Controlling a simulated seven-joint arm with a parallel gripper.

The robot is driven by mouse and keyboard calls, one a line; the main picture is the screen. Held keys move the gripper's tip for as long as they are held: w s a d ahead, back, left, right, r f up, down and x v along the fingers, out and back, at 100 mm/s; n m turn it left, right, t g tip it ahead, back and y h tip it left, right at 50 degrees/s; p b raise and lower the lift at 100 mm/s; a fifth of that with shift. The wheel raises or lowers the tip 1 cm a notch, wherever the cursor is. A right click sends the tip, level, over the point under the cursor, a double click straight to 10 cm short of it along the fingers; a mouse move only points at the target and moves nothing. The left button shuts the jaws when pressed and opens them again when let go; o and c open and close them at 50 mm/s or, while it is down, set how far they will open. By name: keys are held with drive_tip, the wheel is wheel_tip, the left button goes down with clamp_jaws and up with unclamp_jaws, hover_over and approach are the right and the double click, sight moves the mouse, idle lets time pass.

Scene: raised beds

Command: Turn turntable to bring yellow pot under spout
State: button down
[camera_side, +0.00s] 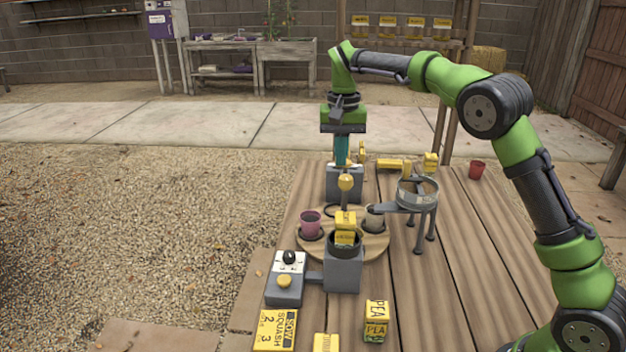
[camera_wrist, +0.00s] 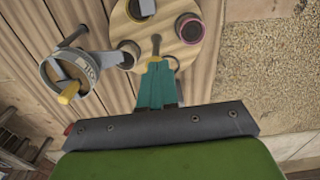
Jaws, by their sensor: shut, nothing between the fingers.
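The round wooden turntable (camera_side: 372,247) carries a pink pot (camera_side: 310,224) at left and a grey-brown pot (camera_side: 374,218) at right; the wrist view also shows the turntable (camera_wrist: 165,38). A yellow-topped item (camera_wrist: 142,8), perhaps the yellow pot, is cut off at that view's top edge. The sieve's grey spout (camera_side: 383,209) lies by the grey-brown pot. My gripper (camera_side: 341,163) points down with teal fingers shut and empty, above the far edge; the wrist view shows the fingers (camera_wrist: 157,63) too.
The sieve (camera_side: 418,193) stands on legs at right. Right-hand planks are mostly clear.

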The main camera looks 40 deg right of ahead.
drive_tip(key=s+d+f+n, duration=0.1)
drive_tip(key=d+f+n, duration=0.2)
drive_tip(key=f+n, duration=0.2)
drive_tip(key=shift+s+f+n, duration=0.3)
drive_tip(key=shift+f, duration=0.25)
drive_tip(key=shift+w+a, duration=0.15)
drive_tip(key=shift+a, duration=0.2)
idle(0.9)
approach(351, 176)
drive_tip(key=shift+s+a+f, duration=0.95)
drive_tip(key=shift+s+a, duration=0.4)
drive_tip(key=shift+s, duration=0.3)
